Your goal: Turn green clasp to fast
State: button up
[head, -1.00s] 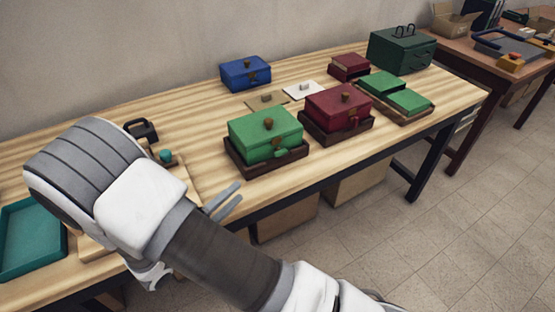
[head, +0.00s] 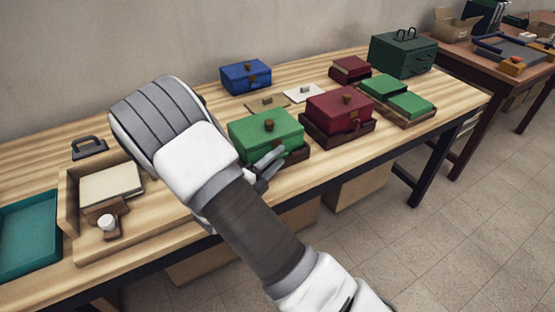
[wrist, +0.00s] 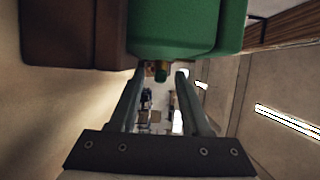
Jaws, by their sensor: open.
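The green box (head: 262,137) with a brown knob on its lid sits in a dark brown tray in the head view. My gripper (head: 268,168) is at the lower front of this box and covers the spot of its clasp. In the wrist view the green box (wrist: 185,25) fills the top, with the brown tray at its left.
A red box (head: 338,108) in a tray stands close on the right, with green flat boxes (head: 410,105) beyond. A blue box (head: 245,76) and small plates lie behind. A wooden holder (head: 70,205) and a teal tray (head: 30,230) are left.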

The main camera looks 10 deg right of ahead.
jog(key=shift+w+d, duration=0.2)
grip_shut()
jog(key=shift+r+p, duration=0.15)
jog(key=shift+p, duration=0.2)
